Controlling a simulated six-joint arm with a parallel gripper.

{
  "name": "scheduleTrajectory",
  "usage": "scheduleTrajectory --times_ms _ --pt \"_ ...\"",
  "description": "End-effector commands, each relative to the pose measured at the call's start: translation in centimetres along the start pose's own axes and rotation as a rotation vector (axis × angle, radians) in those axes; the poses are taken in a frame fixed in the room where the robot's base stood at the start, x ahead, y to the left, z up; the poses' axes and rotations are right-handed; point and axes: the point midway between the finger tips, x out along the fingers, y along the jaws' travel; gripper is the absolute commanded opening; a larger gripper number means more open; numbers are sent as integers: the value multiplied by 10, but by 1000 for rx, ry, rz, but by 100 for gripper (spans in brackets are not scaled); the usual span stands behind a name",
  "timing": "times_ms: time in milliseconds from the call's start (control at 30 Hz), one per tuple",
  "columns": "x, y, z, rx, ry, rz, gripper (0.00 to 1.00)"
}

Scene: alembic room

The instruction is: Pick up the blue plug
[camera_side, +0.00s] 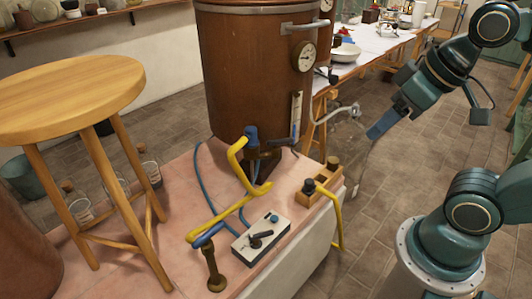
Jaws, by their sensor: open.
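Several blue parts are on the pink-topped bench, and I cannot tell for sure which is the plug. One blue piece (208,235) sits at the lower end of the yellow pipe, above a brass stand (215,277). Another blue piece (250,134) is at the pipe's upper end, beside the copper vessel. A small blue part (274,217) is on top of the white box (262,236). My gripper (374,130) is open, in the air right of the bench and well apart from these parts. Its fingertips are small and hard to make out.
The tall copper vessel (255,70) stands behind the bench fittings. A round wooden stool (70,95) is on the left. A wooden block with a black knob (318,190) is near the bench's right edge. Blue tubes and yellow pipes run across the bench.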

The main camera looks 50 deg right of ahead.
Motion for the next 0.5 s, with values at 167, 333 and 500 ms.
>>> scheduleTrajectory --times_ms 167,333,500 --pt "0 0 0 0 0 0 59" --pt "-1 0 -6 14 -6 0 59" --pt "-2 1 -24 61 -31 2 59"
